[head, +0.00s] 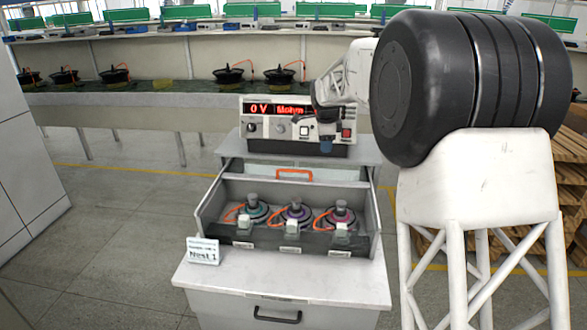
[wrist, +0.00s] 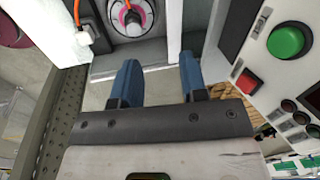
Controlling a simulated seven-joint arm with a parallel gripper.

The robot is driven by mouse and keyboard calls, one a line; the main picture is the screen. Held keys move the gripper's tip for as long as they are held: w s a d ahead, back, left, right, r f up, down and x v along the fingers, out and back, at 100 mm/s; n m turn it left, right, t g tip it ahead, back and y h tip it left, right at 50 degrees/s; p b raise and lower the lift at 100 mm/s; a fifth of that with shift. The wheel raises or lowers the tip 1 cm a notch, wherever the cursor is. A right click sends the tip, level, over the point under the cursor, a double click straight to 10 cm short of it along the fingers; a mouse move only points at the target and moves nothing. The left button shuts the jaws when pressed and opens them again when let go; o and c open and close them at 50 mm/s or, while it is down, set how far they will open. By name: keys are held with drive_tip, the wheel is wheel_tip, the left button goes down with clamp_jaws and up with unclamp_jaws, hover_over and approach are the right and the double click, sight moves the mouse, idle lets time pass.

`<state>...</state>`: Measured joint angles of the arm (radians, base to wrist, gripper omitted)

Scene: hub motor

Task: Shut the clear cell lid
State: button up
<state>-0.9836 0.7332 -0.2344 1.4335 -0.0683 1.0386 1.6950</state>
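The clear cell lid (head: 262,166) stands raised at the back of the grey test cell (head: 208,208), with an orange handle (head: 294,174) along its top edge. The cell is open at the top, and three motors (head: 294,213) with orange leads sit in it. My gripper (head: 326,146) is in front of the meter, above and to the right of the handle, apart from it. In the wrist view my gripper (wrist: 158,75) has its two blue fingers spread with nothing between them. I cannot make out the handle in that view.
A meter (head: 298,122) reading "0 V" stands behind the cell; its green button (wrist: 288,40) is close on the right in the wrist view. A small "Nest 1" sign (head: 203,251) stands at the front left of the bench (head: 290,285). The bench front is otherwise clear.

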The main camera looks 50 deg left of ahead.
drive_tip(key=s+a+f, duration=0.2)
drive_tip(key=a+f, duration=0.1)
drive_tip(key=a, duration=0.3)
drive_tip(key=s+a+f+m, duration=0.1)
drive_tip(key=s+a+f, duration=0.2)
drive_tip(key=a, duration=0.2)
drive_tip(key=shift+a+f, duration=0.25)
drive_tip(key=shift+a, duration=0.15)
drive_tip(key=shift+s, duration=0.1)
drive_tip(key=shift+f, duration=0.1)
drive_tip(key=shift+w+a+f, duration=0.15)
drive_tip(key=shift+w+f, duration=0.05)
drive_tip(key=shift+f, duration=1.05)
drive_tip(key=shift+w+a+f, duration=0.2)
drive_tip(key=shift+f, duration=1.05)
drive_tip(key=shift+w+a+f, duration=0.15)
drive_tip(key=shift+w+f, duration=0.05)
drive_tip(key=shift+f, duration=1.05)
clamp_jaws()
